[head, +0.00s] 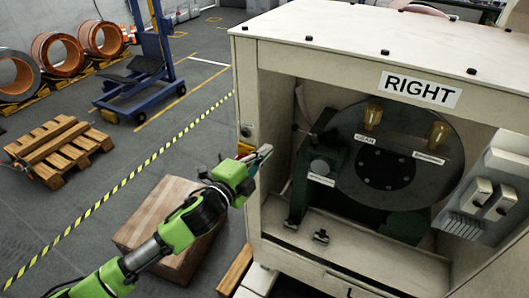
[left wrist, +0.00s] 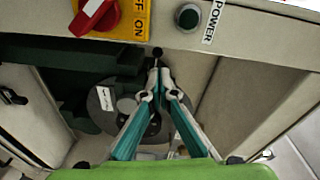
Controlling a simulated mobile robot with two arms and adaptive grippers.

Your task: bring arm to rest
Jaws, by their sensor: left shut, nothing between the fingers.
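My left arm comes in from the lower left in the head view, with bright green and black links. My left gripper (head: 264,153) is beside the front left edge of the cream cabinet (head: 246,95), which is marked RIGHT. In the left wrist view the two teal and grey fingers of the left gripper (left wrist: 158,73) meet at their tips and hold nothing. The tips are just below the cabinet's panel, over the dark opening; whether they touch anything is unclear. My right gripper is not in view.
The cabinet holds a dark round disc (head: 385,165) and a grey box with light switches (head: 490,200). The wrist view shows a red knob (left wrist: 95,15) on a yellow OFF/ON plate and a round button (left wrist: 187,17) by POWER. A wooden box (head: 150,225) stands below my arm.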

